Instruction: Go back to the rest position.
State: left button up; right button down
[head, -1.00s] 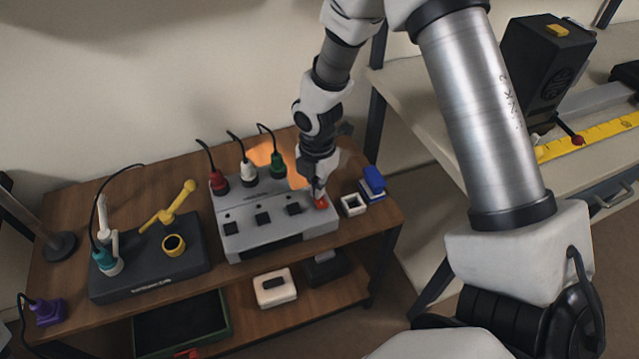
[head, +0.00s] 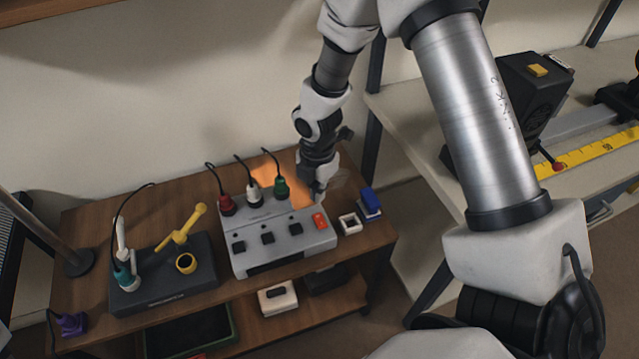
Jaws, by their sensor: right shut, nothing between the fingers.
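My right gripper (head: 318,196) is shut and empty. It hangs just above the back right part of the grey switch box (head: 280,236), beside the orange-red switch (head: 320,220), and looks apart from it. The box stands on the wooden table (head: 90,235) and has several switches along its front. Red, white and green plugs (head: 255,196) with black cables stand in a row along its back. My left gripper is out of view.
A dark stand (head: 165,295) with a yellow lever (head: 183,224) and a teal-based tool is at the left. A white square frame (head: 349,223) and a blue block (head: 370,199) lie right of the box. A purple plug (head: 72,324) lies at front left. A higher bench (head: 410,120) is at right.

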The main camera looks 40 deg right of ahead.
dwell(0.3)
jog(key=s+f+g, duration=0.1)
jog(key=s+f, duration=0.1)
jog(key=s, duration=0.1)
jog(key=s+f+g, duration=0.1)
jog(key=s+f, duration=0.2)
jog(key=s+a+f+g, duration=0.1)
jog(key=s+f, duration=0.1)
jog(key=s, duration=0.1)
jog(key=shift+f+p, duration=0.25)
jog(key=shift+p, duration=0.05)
jog(key=s+a+f+m+p, duration=0.1)
jog(key=s+a+f+m, duration=0.1)
jog(key=s+f+m, duration=0.4)
jog(key=s+a+f+m, duration=0.1)
jog(key=s+a+m, duration=0.1)
jog(key=s+m, duration=0.65)
jog(key=m+t, duration=0.1)
jog(key=m, duration=0.1)
jog(key=w+m+t, duration=0.1)
jog(key=m, duration=0.2)
jog(key=w+d+m+t, duration=0.1)
jog(key=m, duration=0.1)
jog(key=shift+w+m, duration=0.25)
